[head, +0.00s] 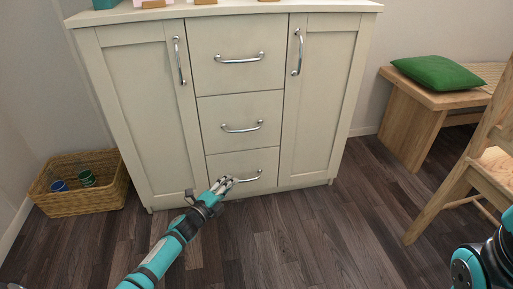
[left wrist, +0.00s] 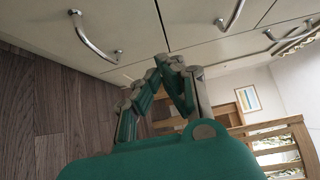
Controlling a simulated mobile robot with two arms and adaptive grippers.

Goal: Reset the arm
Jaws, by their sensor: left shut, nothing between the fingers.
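My left gripper (head: 222,184) is in front of the bottom drawer (head: 242,163) of the cream cabinet, close to the left end of that drawer's metal handle (head: 246,178). In the left wrist view my left gripper (left wrist: 172,62) has its fingertips together with nothing between them. A cabinet handle (left wrist: 97,42) shows to the left of the fingers there, apart from them. My right arm (head: 485,262) shows only in part at the lower right of the head view; its gripper is out of the picture.
The cabinet's drawers and doors (head: 137,110) are shut. A wicker basket (head: 80,203) with cups stands on the floor at left. A wooden bench (head: 422,105) with a green cushion (head: 438,73) and a wooden chair (head: 470,172) are at right. The dark floor (head: 310,235) between is clear.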

